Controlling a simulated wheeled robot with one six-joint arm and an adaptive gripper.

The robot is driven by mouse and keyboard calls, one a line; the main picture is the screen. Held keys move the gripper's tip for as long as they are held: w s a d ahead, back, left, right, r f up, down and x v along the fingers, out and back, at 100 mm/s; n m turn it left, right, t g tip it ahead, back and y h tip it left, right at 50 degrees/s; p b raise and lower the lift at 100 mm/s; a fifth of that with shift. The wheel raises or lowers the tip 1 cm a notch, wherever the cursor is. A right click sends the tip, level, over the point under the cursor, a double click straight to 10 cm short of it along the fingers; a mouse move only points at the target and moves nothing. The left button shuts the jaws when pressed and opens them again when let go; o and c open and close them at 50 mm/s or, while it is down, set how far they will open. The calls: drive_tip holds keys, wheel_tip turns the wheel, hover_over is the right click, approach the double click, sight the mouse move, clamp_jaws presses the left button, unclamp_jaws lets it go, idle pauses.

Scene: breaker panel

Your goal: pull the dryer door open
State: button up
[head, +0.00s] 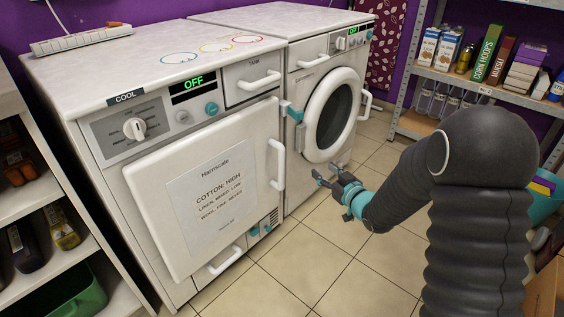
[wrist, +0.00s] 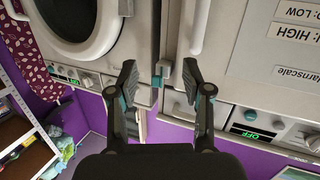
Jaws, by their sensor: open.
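The dryer on the left has a square white door (head: 150,195) with a paper sheet on it, and it looks shut. Its white vertical handle (head: 277,165) is on the door's right edge. In the wrist view, which looks upside down, the handle (wrist: 200,28) shows beyond the right finger. My gripper (head: 326,178) is open and empty, to the right of the handle and in front of the neighbouring machine. Its two dark fingers (wrist: 160,80) are spread, with the gap between the machines behind them. I see no contact with the handle.
A washer (head: 298,90) with a round door (head: 331,115) stands close on the right; its door handle (head: 365,105) sticks out. A teal-tipped bracket (head: 291,112) lies between the machines. Shelves stand at both sides. The tiled floor (head: 300,262) in front is clear.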

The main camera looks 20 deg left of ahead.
sight(284, 164)
drive_tip(key=s+a+f+n+g+y, duration=0.1)
drive_tip(key=s+a+f+y, duration=0.15)
drive_tip(key=a+f, duration=0.2)
drive_tip(key=shift+y, duration=0.35)
drive_tip(key=x, duration=1.4)
drive_tip(key=shift+d+r+p, duration=0.1)
drive_tip(key=shift+p, duration=0.3)
drive_tip(key=shift+c, duration=0.2)
clamp_jaws()
